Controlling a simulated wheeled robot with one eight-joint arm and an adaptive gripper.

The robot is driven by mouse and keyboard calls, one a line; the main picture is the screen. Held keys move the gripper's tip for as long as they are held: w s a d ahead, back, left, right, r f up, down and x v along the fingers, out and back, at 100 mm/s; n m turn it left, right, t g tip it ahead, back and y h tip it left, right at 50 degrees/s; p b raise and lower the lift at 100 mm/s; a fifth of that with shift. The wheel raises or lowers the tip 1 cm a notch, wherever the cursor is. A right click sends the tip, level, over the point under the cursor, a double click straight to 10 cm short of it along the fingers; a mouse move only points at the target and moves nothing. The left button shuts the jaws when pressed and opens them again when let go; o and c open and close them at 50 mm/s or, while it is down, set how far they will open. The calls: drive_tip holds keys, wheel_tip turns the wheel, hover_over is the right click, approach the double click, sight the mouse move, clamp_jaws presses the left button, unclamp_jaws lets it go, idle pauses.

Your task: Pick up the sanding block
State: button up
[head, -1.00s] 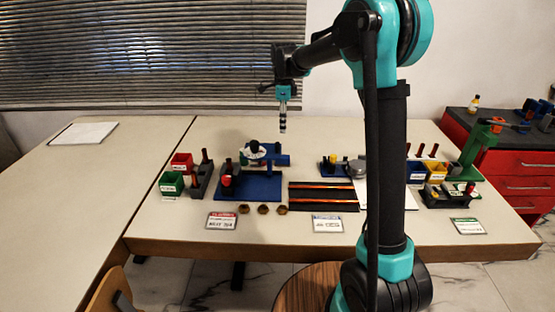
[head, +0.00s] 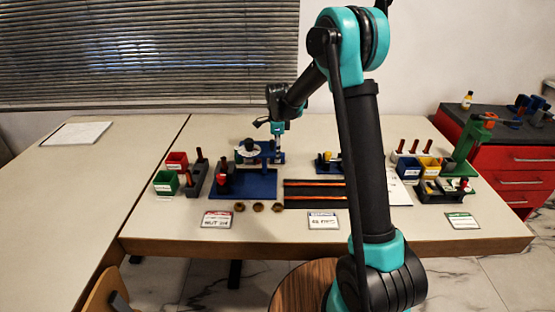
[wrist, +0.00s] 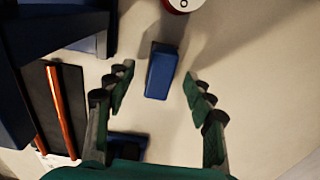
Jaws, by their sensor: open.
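A small blue block (wrist: 161,72), which looks like the sanding block, lies on the pale table in the wrist view. My gripper (wrist: 158,77) is open above it, with one green fingertip on each side and visible gaps to the block. Nothing is held. In the head view my gripper (head: 278,150) is low behind the blue fixture (head: 258,188). I cannot make out the block there.
A dark blue structure (wrist: 85,18) stands close left of the block in the wrist view. A red and white round thing (wrist: 182,4) is just beyond it. A black rack with orange stripes (head: 315,195) lies to the right of the fixture. Bare table shows right of the block.

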drive_tip(key=shift+f, duration=0.95)
clamp_jaws()
drive_tip(key=shift+r, duration=0.1)
